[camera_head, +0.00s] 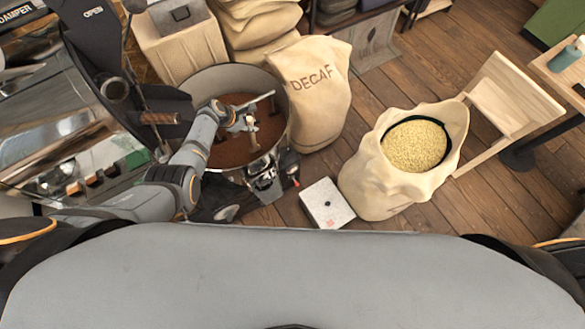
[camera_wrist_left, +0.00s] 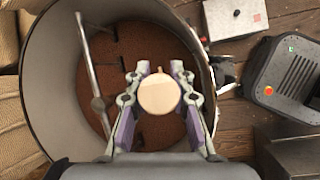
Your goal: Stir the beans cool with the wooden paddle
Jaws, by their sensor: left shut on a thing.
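The round metal cooling bin (camera_head: 284,98) holds a bed of brown beans (camera_head: 228,153). It also fills much of the left wrist view, where its pale inner wall (camera_wrist_left: 52,75) curves around the beans. My left gripper (camera_head: 246,122) reaches over the bin from the left. In the left wrist view my left gripper (camera_wrist_left: 157,92) is shut on the wooden paddle (camera_wrist_left: 158,94), seen end-on as a pale round handle end. The paddle's lower part is hidden below the handle, so I cannot tell how deep it sits. My right gripper is out of view.
A metal bar (camera_wrist_left: 92,72) crosses the bin beside the gripper. A DECAF sack (camera_head: 318,98) stands against the bin's right side. An open sack of pale beans (camera_head: 370,185) stands farther right. A white box (camera_head: 327,203) lies on the floor between. The roaster (camera_head: 75,125) is at left.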

